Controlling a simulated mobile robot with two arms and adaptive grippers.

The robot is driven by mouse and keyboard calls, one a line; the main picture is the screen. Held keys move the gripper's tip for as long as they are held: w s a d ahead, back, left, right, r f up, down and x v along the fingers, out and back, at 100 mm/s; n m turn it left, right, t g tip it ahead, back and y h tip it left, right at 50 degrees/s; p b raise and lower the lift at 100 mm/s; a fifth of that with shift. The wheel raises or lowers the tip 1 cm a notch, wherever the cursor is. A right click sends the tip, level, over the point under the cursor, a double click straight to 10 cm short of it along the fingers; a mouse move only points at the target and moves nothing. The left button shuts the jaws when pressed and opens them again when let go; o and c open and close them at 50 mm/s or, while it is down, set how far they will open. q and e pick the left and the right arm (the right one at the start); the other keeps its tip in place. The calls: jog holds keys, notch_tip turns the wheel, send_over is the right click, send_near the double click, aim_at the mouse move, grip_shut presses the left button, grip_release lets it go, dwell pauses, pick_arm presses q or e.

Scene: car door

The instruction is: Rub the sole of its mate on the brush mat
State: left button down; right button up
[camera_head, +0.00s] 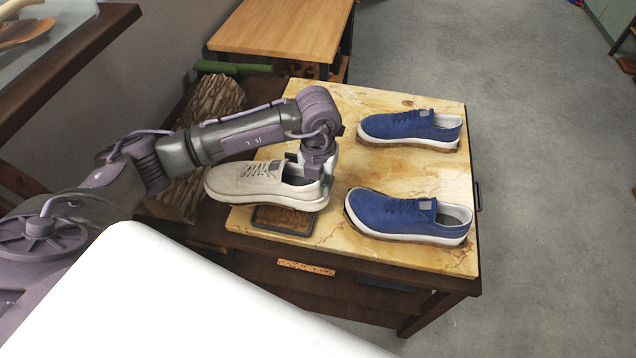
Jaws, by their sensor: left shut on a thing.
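A white shoe (248,186) is in my left gripper (318,178), which is shut on its heel end. The shoe's toe points left, and its sole is over the brush mat (282,220), a small dark-rimmed mat with brown bristles. The shoe covers the mat's far part; I cannot tell whether the sole touches the bristles. Two blue shoes with white soles, one farther back (408,127) and one nearer (405,215), stand on the right of the marble-patterned table top (335,245). My right gripper is not in view.
A wooden table (285,28) stands behind. Rough logs (205,108) and a green roll (232,67) lie beyond the marble top's left side. A shelf edge (70,68) is at upper left. Grey floor (545,150) is open on the right.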

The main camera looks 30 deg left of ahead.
pick_arm(q)
jog(key=shift+w+d, duration=0.65)
jog(key=shift+d, duration=1.85)
jog(key=shift+s+a+b, duration=0.15)
jog(key=shift+s+a, duration=0.1)
jog(key=shift+a, duration=0.75)
jog(key=shift+s+a+b, duration=0.15)
jog(key=shift+s+a, duration=0.1)
jog(key=shift+a, duration=0.75)
jog(key=shift+s+a+b, duration=0.15)
jog(key=shift+s+a, duration=0.1)
jog(key=shift+a, duration=0.75)
jog(key=shift+w+d, duration=0.75)
jog(key=shift+d, duration=2.25)
jog(key=shift+s+a+b, duration=0.2)
jog(key=shift+s+a, duration=0.05)
jog(key=shift+a, duration=0.75)
jog(key=shift+s+a+b, duration=0.2)
jog(key=shift+s+a, duration=0.1)
jog(key=shift+a, duration=0.75)
jog(key=shift+s+a+b, duration=0.2)
jog(key=shift+s+a, duration=0.05)
jog(key=shift+a, duration=0.75)
jog(key=shift+r, duration=0.1)
